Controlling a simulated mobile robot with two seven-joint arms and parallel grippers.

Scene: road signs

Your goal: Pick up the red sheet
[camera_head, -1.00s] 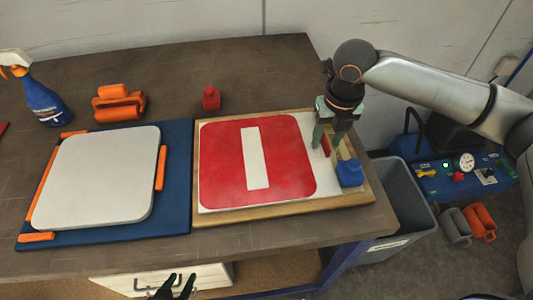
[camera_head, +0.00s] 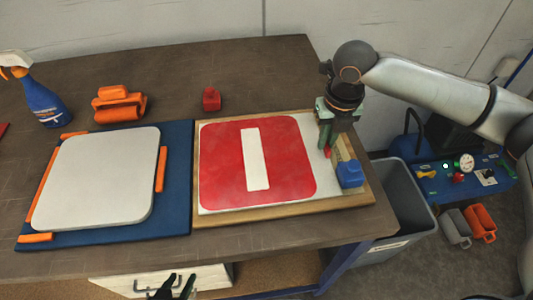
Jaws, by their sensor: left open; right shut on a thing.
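The red sheet (camera_head: 220,165) with a white bar in its middle lies flat on a white panel on a wooden board (camera_head: 290,209). My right gripper (camera_head: 326,145) points down at the board's right side, just off the sheet's right edge.
A blank white plate (camera_head: 97,177) lies on a blue mat (camera_head: 176,180) with orange strips at the left. A red block (camera_head: 211,99), an orange tool (camera_head: 119,104) and a spray bottle (camera_head: 42,103) stand behind. A grey bin (camera_head: 400,200) is right of the table.

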